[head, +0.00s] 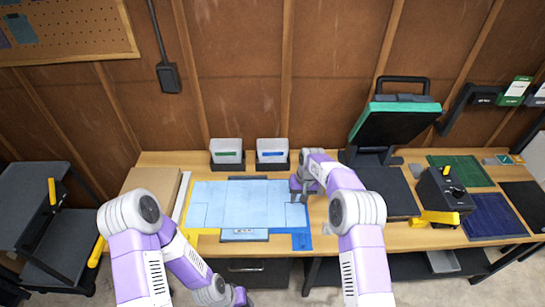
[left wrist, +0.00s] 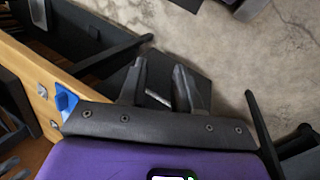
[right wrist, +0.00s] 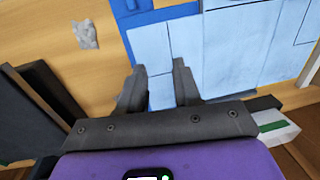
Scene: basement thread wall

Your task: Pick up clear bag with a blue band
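The clear bag with a blue band (head: 272,146) stands upright in a dark holder at the back of the bench, against the wall. A similar bag with a green band (head: 227,146) stands to its left; a green-banded one also shows in the right wrist view (right wrist: 275,128). My right gripper (head: 300,195) is open and empty above the right part of the light blue mat, in front and to the right of the blue-banded bag. Its spread fingers show in the right wrist view (right wrist: 158,74). My left gripper (left wrist: 160,76) is open and empty, low before the bench, over the floor.
The light blue mat (head: 235,205) covers the middle of the bench. A dark machine with a raised green-edged lid (head: 397,123) stands right of the bags. A cardboard box (head: 152,186) lies left. A crumpled grey piece (right wrist: 86,34) lies beside the mat.

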